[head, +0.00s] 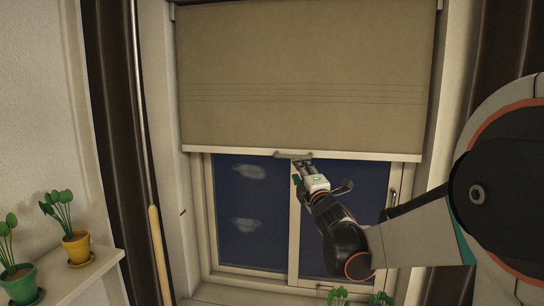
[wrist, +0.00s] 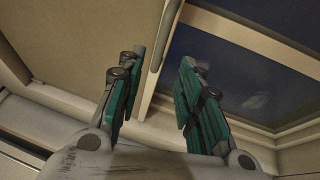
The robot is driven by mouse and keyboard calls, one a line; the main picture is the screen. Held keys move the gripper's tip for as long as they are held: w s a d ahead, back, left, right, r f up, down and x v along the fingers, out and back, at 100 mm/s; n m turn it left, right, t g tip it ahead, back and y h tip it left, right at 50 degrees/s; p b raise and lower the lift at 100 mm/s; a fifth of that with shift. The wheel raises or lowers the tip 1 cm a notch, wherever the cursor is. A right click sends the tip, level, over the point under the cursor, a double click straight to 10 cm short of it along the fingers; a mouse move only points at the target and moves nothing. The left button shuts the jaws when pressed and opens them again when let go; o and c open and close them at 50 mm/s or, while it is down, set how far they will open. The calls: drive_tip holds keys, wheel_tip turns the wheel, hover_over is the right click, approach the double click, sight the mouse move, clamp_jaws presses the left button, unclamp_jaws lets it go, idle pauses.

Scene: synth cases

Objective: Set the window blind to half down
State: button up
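The beige roller blind (head: 305,75) covers the upper part of the window, its pale bottom bar (head: 230,150) around the middle of the opening. A small grey handle (head: 293,154) sits at the middle of this bar. My gripper (head: 300,167) is just below the handle. In the wrist view, my gripper (wrist: 164,62) has its teal-padded fingers spread apart with nothing clamped between them. The handle (wrist: 165,35) shows ahead of the gap between the fingertips; I cannot tell whether they touch it. The blind's fabric (wrist: 80,35) fills the upper left there.
A small red mark (head: 183,211) is on the left window reveal, below the bar. A wooden pole (head: 159,255) stands at the left. Potted plants (head: 76,246) stand on a shelf (head: 85,272) at lower left. More leaves (head: 338,296) show at the sill.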

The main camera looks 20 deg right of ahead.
sight(292, 158)
drive_tip(key=p+x, duration=0.1)
drive_tip(key=x, duration=1)
clamp_jaws()
